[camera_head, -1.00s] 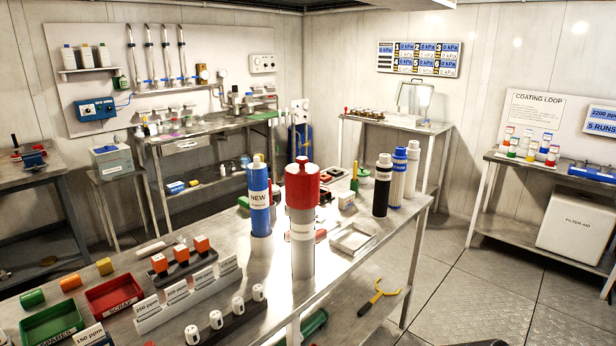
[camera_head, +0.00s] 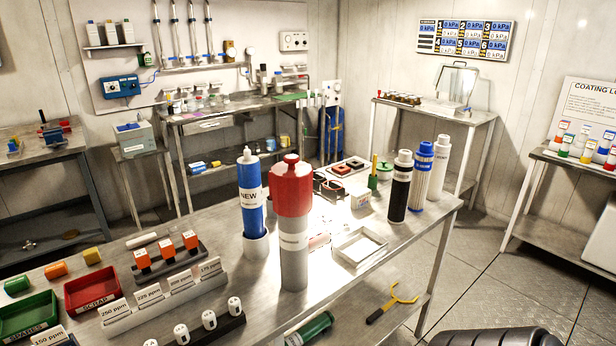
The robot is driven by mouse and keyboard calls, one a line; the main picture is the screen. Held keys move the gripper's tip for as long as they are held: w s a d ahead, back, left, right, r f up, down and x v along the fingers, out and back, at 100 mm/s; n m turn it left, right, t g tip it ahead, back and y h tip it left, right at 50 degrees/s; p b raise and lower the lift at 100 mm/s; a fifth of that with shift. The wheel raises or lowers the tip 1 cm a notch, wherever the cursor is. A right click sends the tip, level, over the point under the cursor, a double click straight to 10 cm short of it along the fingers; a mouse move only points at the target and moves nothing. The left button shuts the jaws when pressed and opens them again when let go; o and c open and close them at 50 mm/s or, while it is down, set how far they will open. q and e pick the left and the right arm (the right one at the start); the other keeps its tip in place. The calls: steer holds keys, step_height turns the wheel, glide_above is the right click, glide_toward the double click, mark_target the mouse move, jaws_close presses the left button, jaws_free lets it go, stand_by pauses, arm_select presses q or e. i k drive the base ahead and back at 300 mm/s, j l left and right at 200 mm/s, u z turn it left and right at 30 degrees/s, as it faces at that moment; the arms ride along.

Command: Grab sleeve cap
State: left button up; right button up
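A red sleeve cap (camera_head: 291,187) with a small knob on top sits upright on a grey-white cylindrical sleeve (camera_head: 293,262). The sleeve stands on the steel bench (camera_head: 345,290) near its front edge. A blue cartridge labelled NEW (camera_head: 250,195) stands upright in a white holder just left of the sleeve. Neither of my grippers can be made out. A dark ribbed shape at the bottom right edge may be part of my own body.
Black, blue-white and white cartridges (camera_head: 399,188) stand at the bench's right end. Green and red bins (camera_head: 92,293), orange-topped blocks and label stands fill the left. A yellow-ended tool (camera_head: 397,300) lies on the lower shelf.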

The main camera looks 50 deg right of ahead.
mark_target(291, 178)
steer(key=l, duration=0.75)
steer(key=k+l, duration=0.15)
steer(key=l, duration=0.55)
